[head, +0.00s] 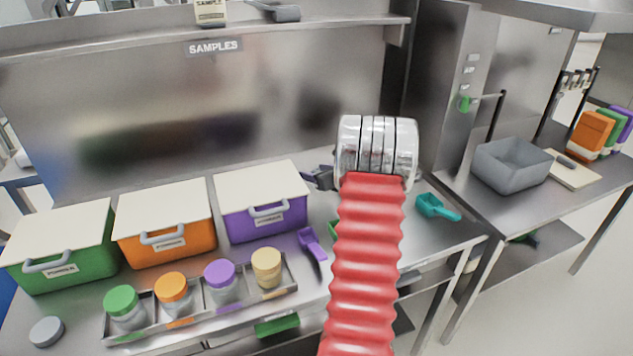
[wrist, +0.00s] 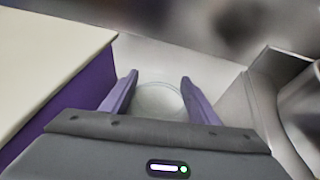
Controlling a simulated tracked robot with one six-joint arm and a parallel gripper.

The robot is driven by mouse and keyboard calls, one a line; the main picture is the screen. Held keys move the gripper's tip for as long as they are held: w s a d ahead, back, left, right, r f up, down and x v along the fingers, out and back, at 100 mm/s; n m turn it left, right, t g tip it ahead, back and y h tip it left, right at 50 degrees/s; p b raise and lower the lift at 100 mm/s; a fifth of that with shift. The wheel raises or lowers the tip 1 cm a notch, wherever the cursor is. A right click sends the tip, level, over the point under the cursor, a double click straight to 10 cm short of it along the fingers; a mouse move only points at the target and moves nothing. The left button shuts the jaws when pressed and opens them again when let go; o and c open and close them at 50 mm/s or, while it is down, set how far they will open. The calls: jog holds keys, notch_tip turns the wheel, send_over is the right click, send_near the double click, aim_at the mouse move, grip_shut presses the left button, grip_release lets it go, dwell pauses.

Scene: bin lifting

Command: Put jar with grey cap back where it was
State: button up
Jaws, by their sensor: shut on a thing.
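My gripper (wrist: 159,85) has its two purple fingers on either side of a clear round jar (wrist: 160,101), seen from above with no cap visible on it. In the head view my gripper (head: 319,178) is beside the purple bin, partly hidden by my arm; the jar cannot be made out there. A grey cap (head: 46,331) lies on the counter at the lower left. To its right a tray (head: 190,322) holds jars with a green lid (head: 121,299), an orange lid (head: 172,287), a purple lid (head: 219,272) and a cream lid (head: 266,260).
A green bin (head: 60,252), an orange bin (head: 168,226) and a purple bin (head: 262,205) with pale lids stand behind the tray. A purple scoop (head: 312,243) lies right of the tray. A teal scoop (head: 436,207) lies farther right. A grey tub (head: 511,165) stands on the right counter.

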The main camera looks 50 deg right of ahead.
jog(key=shift+f, duration=1.8)
jog(key=o, duration=1.3)
jog(key=shift+f, duration=0.1)
jog(key=v, duration=1.2)
jog(key=shift+s, duration=0.1)
